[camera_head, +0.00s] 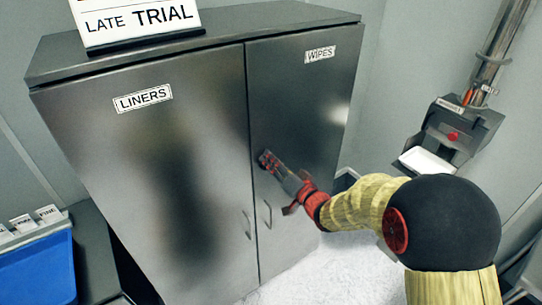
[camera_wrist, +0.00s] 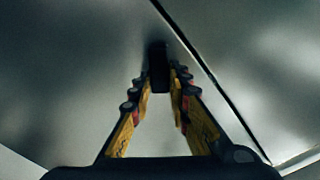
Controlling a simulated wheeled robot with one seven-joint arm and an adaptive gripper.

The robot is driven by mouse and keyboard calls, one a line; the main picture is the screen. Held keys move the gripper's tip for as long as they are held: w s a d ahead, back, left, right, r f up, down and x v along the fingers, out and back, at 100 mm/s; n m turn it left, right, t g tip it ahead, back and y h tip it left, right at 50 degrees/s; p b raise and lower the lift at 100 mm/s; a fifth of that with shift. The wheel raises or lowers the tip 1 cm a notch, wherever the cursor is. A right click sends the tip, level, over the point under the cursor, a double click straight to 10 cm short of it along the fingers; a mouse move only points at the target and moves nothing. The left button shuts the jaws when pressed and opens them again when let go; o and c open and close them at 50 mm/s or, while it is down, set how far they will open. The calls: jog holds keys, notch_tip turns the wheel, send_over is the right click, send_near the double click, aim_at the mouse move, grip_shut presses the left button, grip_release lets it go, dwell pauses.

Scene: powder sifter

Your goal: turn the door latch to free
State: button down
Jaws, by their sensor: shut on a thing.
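The door latch (camera_wrist: 157,62) is a small dark upright piece on the steel cabinet front, beside the door seam in the wrist view. My gripper (camera_head: 267,160) reaches the right-hand door, labelled WIPES (camera_head: 319,54), close to the seam. In the wrist view my gripper's fingers (camera_wrist: 165,80) converge on the latch and are shut on it. In the head view the fingers hide most or all of the latch. The right door (camera_head: 315,110) and the left door, labelled LINERS (camera_head: 142,98), both look closed.
Two bar handles, left (camera_head: 247,225) and right (camera_head: 267,214), sit below my gripper. A sign (camera_head: 135,22) stands on the cabinet top. A blue tray (camera_head: 40,268) is at lower left. A wall-mounted device (camera_head: 455,135) with a red button is at right.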

jog(key=m+p, duration=0.1)
jog(key=m, duration=0.2)
jog(key=m+p, duration=0.2)
jog(key=m, duration=0.1)
jog(key=f+m+p, duration=0.1)
jog(key=m+p, duration=0.1)
jog(key=m, duration=0.2)
jog(key=shift+w+d+f, duration=0.1)
jog(key=shift+w+d, duration=0.05)
jog(key=shift+d, duration=0.1)
jog(key=shift+f+m+p, duration=0.1)
jog(key=shift+m+p, duration=0.2)
jog(key=shift+p, duration=0.05)
jog(key=c, duration=1.7)
grip_release()
jog(key=shift+d, duration=0.1)
jog(key=v, duration=1.2)
jog(key=shift+w, duration=0.1)
